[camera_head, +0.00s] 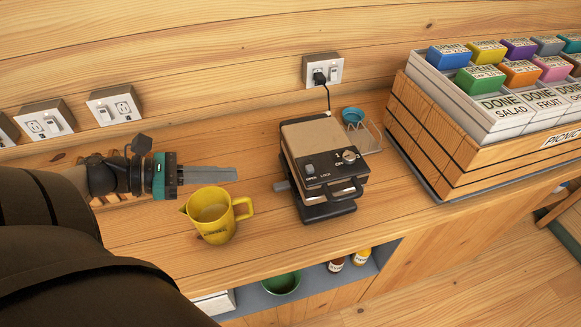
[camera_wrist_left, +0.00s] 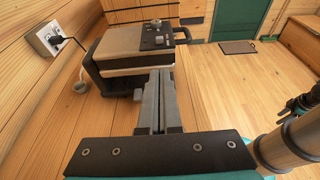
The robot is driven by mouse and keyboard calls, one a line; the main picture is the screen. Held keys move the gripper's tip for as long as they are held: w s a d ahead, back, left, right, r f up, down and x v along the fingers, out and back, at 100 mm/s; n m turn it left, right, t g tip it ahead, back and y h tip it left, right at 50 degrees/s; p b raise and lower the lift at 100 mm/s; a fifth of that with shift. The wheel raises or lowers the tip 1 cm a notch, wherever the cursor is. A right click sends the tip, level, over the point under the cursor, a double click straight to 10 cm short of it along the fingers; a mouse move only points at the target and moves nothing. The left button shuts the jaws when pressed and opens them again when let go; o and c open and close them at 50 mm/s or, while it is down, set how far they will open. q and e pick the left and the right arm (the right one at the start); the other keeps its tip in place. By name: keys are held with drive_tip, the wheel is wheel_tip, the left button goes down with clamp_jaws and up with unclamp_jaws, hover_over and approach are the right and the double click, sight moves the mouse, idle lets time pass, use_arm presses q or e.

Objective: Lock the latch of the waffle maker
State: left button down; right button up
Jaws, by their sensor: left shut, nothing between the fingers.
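The waffle maker (camera_head: 314,142) stands on the wooden counter with its tan lid down. Its front panel carries a switch (camera_head: 310,169) marked OPEN and LOCK and a round dial (camera_head: 349,156). A dark handle (camera_head: 346,191) is at the front, and a grey lever sticks out on the left side. In the left wrist view the waffle maker (camera_wrist_left: 125,47) is straight ahead. My left gripper (camera_head: 236,174) is shut and empty, left of the waffle maker and apart from it. Its closed fingers also show in the left wrist view (camera_wrist_left: 160,75). My right gripper is not in view.
A yellow pitcher (camera_head: 210,220) stands just in front of my left gripper. A wall socket (camera_head: 322,71) with the plugged cord is behind. A wooden crate (camera_head: 440,140) with coloured boxes stands to the right. A wire rack and blue cup (camera_head: 352,116) sit behind the waffle maker.

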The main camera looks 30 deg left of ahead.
use_arm(q)
approach(306, 169)
drive_tip(key=f+x, duration=0.1)
drive_tip(key=x, duration=0.3)
drive_tip(key=shift+w+d+r, duration=0.1)
drive_tip(key=shift+w+d, duration=0.7)
drive_tip(key=shift+w, duration=0.05)
idle(0.3)
